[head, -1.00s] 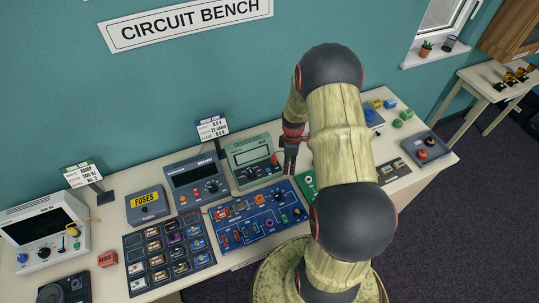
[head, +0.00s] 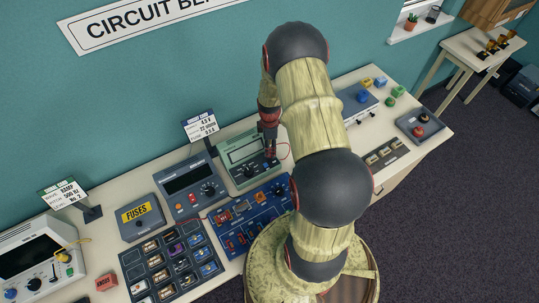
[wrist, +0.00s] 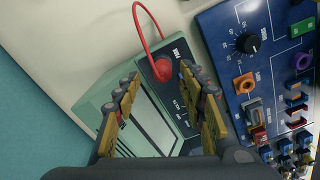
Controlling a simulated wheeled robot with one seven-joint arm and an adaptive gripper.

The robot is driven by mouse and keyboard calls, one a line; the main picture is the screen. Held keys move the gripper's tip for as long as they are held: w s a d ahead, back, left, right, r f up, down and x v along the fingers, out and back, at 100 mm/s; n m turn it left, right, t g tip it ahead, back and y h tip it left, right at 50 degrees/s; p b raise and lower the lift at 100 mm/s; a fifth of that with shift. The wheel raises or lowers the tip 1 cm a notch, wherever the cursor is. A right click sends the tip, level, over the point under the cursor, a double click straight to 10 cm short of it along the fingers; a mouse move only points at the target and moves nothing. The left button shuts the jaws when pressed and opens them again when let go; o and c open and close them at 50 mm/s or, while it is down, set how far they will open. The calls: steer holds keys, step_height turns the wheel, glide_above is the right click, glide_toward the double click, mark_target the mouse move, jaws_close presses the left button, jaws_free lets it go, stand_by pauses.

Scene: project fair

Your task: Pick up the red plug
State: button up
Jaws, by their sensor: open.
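The red plug (wrist: 162,70) sits on the face of the green meter (wrist: 150,115), with a red lead looping up from it in the wrist view. My gripper (wrist: 158,82) is open, with one yellow-padded finger on either side of the plug; I cannot tell whether either touches it. In the head view my gripper (head: 270,151) points down at the right part of the green meter (head: 240,152). The plug is largely hidden by the gripper there, and part of the red lead (head: 286,147) shows beside it.
A blue circuit board (head: 245,218) with knobs, sockets and parts lies in front of the meter; it also shows at the right of the wrist view (wrist: 222,50). A dark grey meter (head: 188,186) stands to the left. A price-like card (head: 200,126) stands behind.

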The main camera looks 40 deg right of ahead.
step_height(320, 180, down, 4)
steer(key=shift+s+r+b, duration=0.15)
steer(key=shift+r+b, duration=0.1)
steer(key=shift+b, duration=0.45)
steer(key=shift+r, duration=0.1)
steer(key=shift+c, duration=0.4)
steer(key=shift+c, duration=1.2)
steer(key=c, duration=0.7)
jaws_close()
